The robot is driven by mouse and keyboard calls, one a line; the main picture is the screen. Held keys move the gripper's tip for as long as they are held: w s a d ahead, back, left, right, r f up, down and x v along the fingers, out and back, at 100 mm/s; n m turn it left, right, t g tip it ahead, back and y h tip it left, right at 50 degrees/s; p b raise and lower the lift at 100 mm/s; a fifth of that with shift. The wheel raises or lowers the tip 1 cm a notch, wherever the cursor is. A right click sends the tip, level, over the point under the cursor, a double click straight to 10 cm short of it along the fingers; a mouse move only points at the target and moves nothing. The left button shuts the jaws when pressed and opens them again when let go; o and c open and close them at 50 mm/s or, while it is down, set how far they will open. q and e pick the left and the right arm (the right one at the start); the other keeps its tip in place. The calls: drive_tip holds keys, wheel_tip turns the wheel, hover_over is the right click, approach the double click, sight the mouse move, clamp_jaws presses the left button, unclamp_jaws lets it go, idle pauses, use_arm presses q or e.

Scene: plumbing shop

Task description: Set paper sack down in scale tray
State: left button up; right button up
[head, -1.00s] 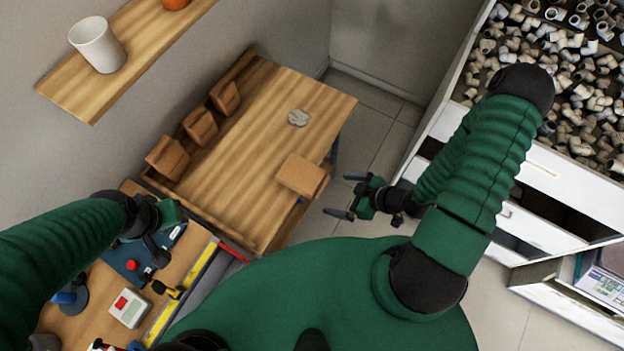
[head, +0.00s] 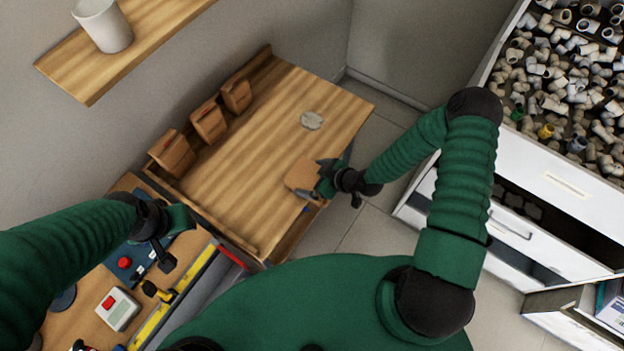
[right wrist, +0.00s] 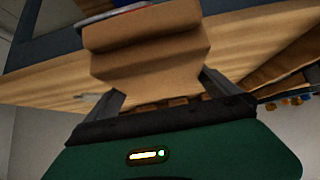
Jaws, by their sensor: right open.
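The brown paper sack (head: 301,174), a blocky folded shape, is at the right edge of the wooden table (head: 255,130). My right gripper (head: 317,180) is open at the sack's right side. In the right wrist view the sack (right wrist: 150,48) fills the space ahead of and between the spread fingers (right wrist: 160,92); contact cannot be told. My left gripper (head: 158,252) hangs over the workbench at lower left, with no object visible in it; its jaw opening is unclear. I cannot pick out a scale tray with certainty.
A grey-white round item (head: 312,120) lies on the table. A white cup (head: 103,25) stands on a shelf. A white drawer cabinet (head: 560,180) with pipe fittings is at right.

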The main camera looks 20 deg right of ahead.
sight(307, 177)
drive_tip(key=shift+x, duration=1.5)
drive_tip(key=shift+d, duration=0.1)
drive_tip(key=c, duration=1.5)
drive_tip(key=shift+w, duration=0.1)
drive_tip(key=shift+c, duration=1)
drive_tip(key=shift+r, duration=0.2)
